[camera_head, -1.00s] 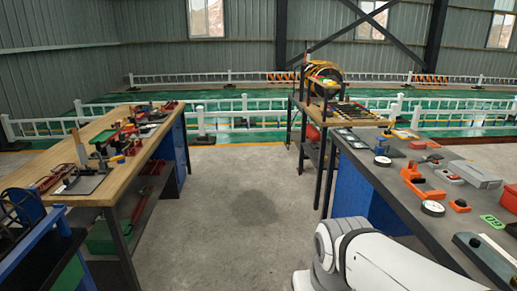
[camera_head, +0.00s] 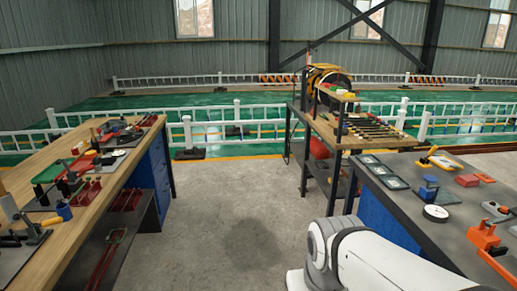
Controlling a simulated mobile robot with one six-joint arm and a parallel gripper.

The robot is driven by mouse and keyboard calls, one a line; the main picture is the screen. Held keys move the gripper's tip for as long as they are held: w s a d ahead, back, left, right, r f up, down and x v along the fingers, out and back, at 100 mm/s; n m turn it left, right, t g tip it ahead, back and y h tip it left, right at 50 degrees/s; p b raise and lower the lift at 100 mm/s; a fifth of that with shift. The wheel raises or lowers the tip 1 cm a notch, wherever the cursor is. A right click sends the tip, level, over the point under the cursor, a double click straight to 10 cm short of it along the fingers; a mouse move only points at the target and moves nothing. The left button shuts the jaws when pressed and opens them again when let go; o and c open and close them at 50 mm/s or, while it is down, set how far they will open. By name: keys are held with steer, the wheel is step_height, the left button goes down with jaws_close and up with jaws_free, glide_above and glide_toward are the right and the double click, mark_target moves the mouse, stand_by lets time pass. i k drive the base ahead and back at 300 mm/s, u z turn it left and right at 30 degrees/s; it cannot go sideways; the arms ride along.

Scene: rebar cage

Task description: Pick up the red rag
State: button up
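I cannot make out a red rag for certain. A red object (camera_head: 320,147) shows on the shelf of the dark-framed stand, partly hidden by its frame; whether it is cloth I cannot tell. A small red piece (camera_head: 467,180) lies on the right bench, and another red item (camera_head: 148,120) lies at the far end of the left bench. My white arm crosses the bottom right of the view. My gripper is outside the picture.
The wooden-topped left bench (camera_head: 28,170) and the grey right bench (camera_head: 400,203) hold tools and parts. The dark-framed stand (camera_head: 302,119) is ahead. Bare concrete floor (camera_head: 240,200) lies open between them. White railings (camera_head: 212,134) cross beyond.

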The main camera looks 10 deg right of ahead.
mark_target(470, 180)
steer(key=i, duration=2.2)
steer(key=z, duration=2.65)
steer(key=i, duration=1)
